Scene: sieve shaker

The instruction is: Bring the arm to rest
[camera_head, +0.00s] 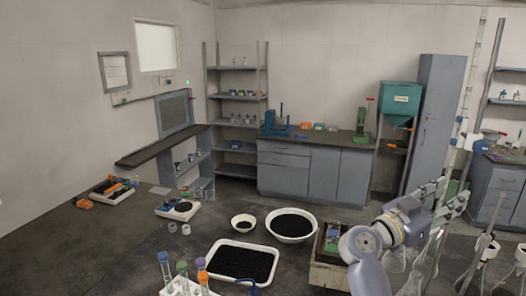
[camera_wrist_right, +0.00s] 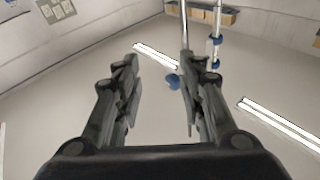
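My right arm comes in from the lower right of the head view. Its gripper (camera_head: 447,193) is raised above the bench at the right, pointing up and to the right. In the right wrist view my right gripper (camera_wrist_right: 158,95) has its two fingers well apart, with nothing between them. Behind the fingers that view shows ceiling, light strips and a blue clamp part on a rod. My left gripper is not in either view.
Glass flasks (camera_head: 425,262) stand close below and beside my right gripper. A tall rod stand (camera_head: 455,150) rises just behind it. A black-filled tray (camera_head: 241,262), a white bowl (camera_head: 291,225) and a test tube rack (camera_head: 188,288) occupy the bench front. Cabinets (camera_head: 312,172) line the back wall.

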